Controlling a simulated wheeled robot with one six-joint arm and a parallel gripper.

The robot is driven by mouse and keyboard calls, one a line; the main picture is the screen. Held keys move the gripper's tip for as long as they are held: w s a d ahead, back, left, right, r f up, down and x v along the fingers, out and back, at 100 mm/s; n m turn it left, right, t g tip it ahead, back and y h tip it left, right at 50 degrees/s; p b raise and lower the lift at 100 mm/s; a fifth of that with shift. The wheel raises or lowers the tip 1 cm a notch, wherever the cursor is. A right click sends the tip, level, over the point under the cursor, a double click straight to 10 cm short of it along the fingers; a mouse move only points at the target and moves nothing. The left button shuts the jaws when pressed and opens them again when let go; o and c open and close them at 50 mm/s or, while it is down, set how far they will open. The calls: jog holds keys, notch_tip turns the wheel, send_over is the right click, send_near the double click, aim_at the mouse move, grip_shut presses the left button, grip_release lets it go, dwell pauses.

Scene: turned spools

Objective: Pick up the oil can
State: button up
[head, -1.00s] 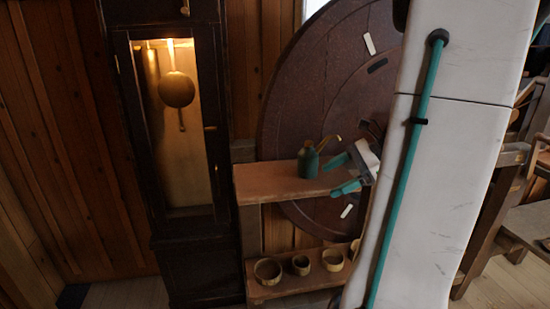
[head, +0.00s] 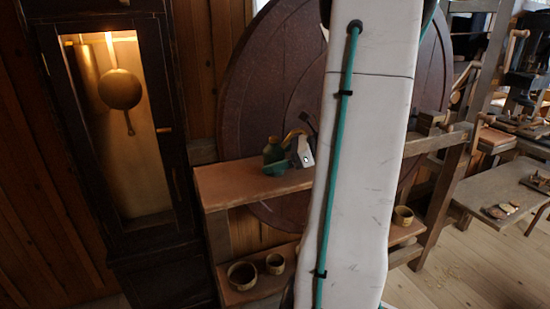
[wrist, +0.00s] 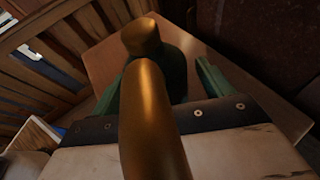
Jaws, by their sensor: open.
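The oil can (head: 273,152) is dark green with a brass spout and stands upright on the upper wooden shelf in the head view. My gripper (head: 283,163) is beside it on its right, partly overlapping it. In the wrist view, my gripper (wrist: 160,72) is open, with one green finger on each side of the can's dark body (wrist: 176,75). The brass spout (wrist: 150,110) reaches toward the wrist camera and hides part of the body and the gap. I cannot tell whether a finger touches the can.
The upper shelf (head: 225,190) is otherwise bare at its left. Bowls (head: 242,276) stand on the lower shelf. A lit clock case (head: 155,185) is at left, and a large dark disc (head: 262,85) stands behind. My white arm link hides the shelf's right part.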

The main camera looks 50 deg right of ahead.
aim_at(277, 144)
jog(key=c, duration=1.1)
jog(key=shift+o, duration=0.2)
jog(key=shift+r, duration=0.8)
jog(key=shift+s+d+r, duration=0.15)
jog(key=shift+s+r, duration=0.05)
jog(key=shift+r, duration=0.85)
jog(key=s+d+r, duration=0.1)
jog(key=s+d, duration=0.8)
jog(key=s, duration=0.3)
jog(key=shift+d+r, duration=0.15)
jog(key=shift+d, duration=0.25)
